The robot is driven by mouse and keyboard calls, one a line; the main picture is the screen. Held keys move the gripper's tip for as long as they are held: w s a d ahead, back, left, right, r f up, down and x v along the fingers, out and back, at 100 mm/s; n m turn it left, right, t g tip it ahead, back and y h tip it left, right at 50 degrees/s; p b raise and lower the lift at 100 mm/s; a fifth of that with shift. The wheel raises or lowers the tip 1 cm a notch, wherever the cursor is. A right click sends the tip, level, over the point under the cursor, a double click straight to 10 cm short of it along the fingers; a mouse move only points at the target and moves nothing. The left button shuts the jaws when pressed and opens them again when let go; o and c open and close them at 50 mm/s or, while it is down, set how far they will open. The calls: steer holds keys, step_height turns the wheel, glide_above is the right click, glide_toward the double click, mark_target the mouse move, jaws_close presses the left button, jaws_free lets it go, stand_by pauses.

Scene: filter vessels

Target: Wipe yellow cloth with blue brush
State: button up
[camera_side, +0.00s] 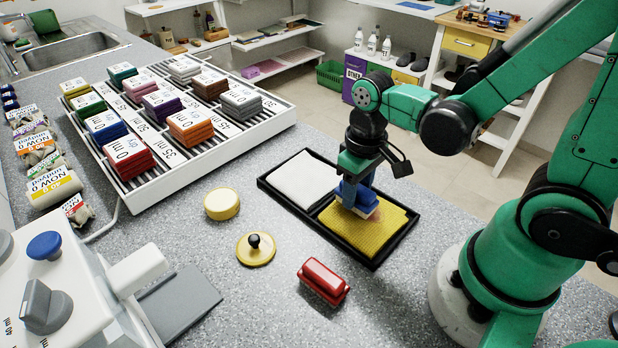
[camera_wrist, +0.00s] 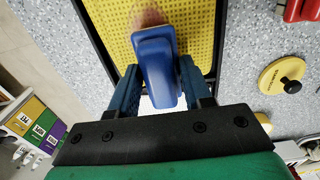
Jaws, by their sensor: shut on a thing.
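The yellow cloth (camera_side: 376,233) lies flat in the right compartment of a black tray (camera_side: 376,264). It also shows in the wrist view (camera_wrist: 103,38), with a brownish stain (camera_wrist: 148,17) just beyond the brush. The blue brush (camera_side: 364,201) is over the cloth's upper left part, and it shows as a blue block in the wrist view (camera_wrist: 156,62). My gripper (camera_wrist: 158,85) is shut on the blue brush, one finger on each side of it. I cannot tell for certain whether the bristles touch the cloth.
A white cloth (camera_side: 305,179) lies in the tray's left compartment. A red brush-like block (camera_side: 323,281), a yellow lid with a black knob (camera_side: 256,250) and a yellow round tub (camera_side: 222,204) stand left of the tray. A white rack (camera_side: 222,150) with coloured stacks is farther back.

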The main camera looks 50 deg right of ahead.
mark_target(383, 223)
steer(key=shift+s, duration=2.75)
step_height(383, 223, up, 2)
steer(key=shift+s, duration=0.15)
step_height(383, 223, up, 6)
